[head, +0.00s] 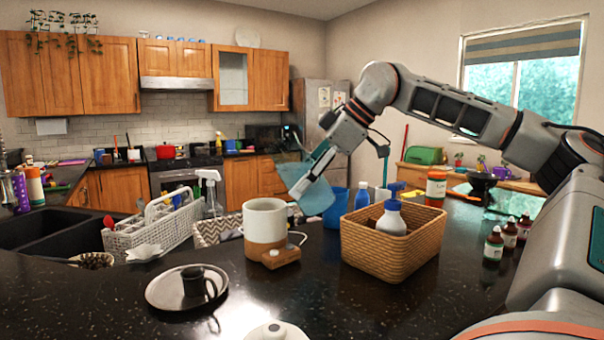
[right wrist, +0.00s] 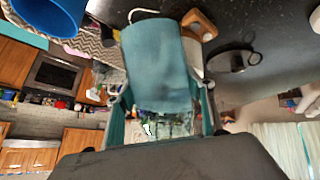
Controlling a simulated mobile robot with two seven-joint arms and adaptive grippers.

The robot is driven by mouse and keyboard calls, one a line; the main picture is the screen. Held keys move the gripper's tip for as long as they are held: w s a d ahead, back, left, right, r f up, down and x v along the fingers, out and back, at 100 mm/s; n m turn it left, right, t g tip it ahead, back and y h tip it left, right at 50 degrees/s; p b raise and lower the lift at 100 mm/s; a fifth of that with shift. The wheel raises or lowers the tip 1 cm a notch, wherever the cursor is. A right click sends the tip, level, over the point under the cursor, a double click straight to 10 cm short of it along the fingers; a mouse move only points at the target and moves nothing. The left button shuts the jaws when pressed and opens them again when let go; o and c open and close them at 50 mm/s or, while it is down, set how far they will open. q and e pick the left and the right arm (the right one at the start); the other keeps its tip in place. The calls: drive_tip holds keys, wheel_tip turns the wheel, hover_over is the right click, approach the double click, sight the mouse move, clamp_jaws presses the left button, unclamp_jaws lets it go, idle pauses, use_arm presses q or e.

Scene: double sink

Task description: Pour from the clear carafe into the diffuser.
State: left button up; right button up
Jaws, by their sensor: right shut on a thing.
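The clear carafe (head: 318,199) looks bluish and see-through, and hangs tilted above the counter in the head view. My right gripper (head: 300,186) is shut on it; in the right wrist view the carafe (right wrist: 158,70) fills the space between the fingers. The diffuser (head: 265,219), a white cylinder with a tan lower band, stands upright on the dark counter, just below and left of the carafe. The carafe partly hides it in the right wrist view (right wrist: 192,50). I cannot tell whether liquid is flowing. My left gripper is not in view.
A wicker basket (head: 391,247) with a blue-capped bottle stands right of the diffuser, and a blue cup (head: 336,207) behind. A small wooden block (head: 281,257) sits before the diffuser. A metal plate (head: 160,291) with a dark cup lies front left. Small brown bottles (head: 494,245) stand right.

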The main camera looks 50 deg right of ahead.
drive_tip(key=shift+s+d+f+h, duration=0.2)
drive_tip(key=shift+f+h, duration=0.1)
drive_tip(key=shift+f, duration=0.15)
drive_tip(key=shift+s+d+f+n+g+h+p, duration=0.15)
drive_tip(key=shift+d+g+h+p, duration=0.05)
drive_tip(key=shift+g+h+p, duration=0.35)
drive_tip(key=shift+s+d+f+n+g+h+p, duration=0.15)
drive_tip(key=shift+g+h+p, duration=0.25)
drive_tip(key=shift+p, duration=0.25)
drive_tip(key=shift+d+f+g+h+p, duration=0.2)
drive_tip(key=shift+h+p, duration=0.25)
drive_tip(key=shift+p, duration=0.3)
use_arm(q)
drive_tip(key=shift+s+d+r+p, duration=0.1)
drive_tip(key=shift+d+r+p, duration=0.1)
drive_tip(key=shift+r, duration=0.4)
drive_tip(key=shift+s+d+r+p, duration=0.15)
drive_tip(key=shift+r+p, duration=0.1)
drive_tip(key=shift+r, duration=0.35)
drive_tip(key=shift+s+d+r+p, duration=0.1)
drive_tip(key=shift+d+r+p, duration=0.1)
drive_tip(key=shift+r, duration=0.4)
use_arm(e)
drive_tip(key=shift+r+g+h, duration=0.1)
drive_tip(key=shift+g+h, duration=0.25)
drive_tip(key=shift+h, duration=0.05)
